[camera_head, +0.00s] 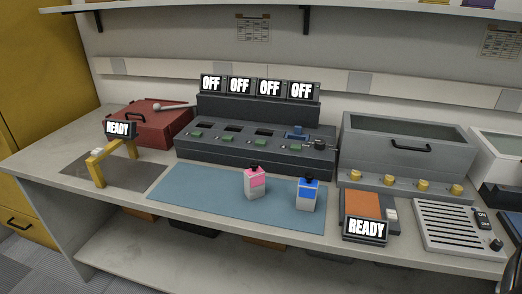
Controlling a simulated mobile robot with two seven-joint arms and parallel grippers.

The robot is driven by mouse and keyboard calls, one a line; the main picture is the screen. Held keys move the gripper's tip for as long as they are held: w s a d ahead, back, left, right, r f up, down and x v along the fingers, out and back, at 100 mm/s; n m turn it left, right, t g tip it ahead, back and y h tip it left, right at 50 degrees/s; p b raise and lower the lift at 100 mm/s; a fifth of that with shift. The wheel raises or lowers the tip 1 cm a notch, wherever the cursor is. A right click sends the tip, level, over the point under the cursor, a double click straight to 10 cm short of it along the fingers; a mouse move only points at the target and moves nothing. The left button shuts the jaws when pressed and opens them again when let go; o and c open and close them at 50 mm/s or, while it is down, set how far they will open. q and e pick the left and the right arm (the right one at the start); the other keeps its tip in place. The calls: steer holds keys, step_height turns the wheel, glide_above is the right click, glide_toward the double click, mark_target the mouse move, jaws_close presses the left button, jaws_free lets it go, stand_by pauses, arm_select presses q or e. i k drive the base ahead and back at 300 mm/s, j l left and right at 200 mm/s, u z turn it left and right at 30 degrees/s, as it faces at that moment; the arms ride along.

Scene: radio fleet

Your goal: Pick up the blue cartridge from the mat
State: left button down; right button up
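The blue cartridge (307,195) stands upright on the blue mat (200,194), near its right end. It has a white lower body, a blue upper part and a black top. A similar pink cartridge (255,184) stands upright on the mat to its left, with a gap between them. My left gripper is not in view. A dark shape (514,272) cuts in at the lower right edge and may be part of my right arm; no fingertips show there.
Behind the mat is a grey dock (250,156) with several OFF signs. A READY sign (365,229) and an orange pad (363,204) lie right of the blue cartridge. A yellow bracket (97,170) stands left. The mat's left half is bare.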

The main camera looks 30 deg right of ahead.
mark_target(308, 187)
steer(key=z, duration=1.35)
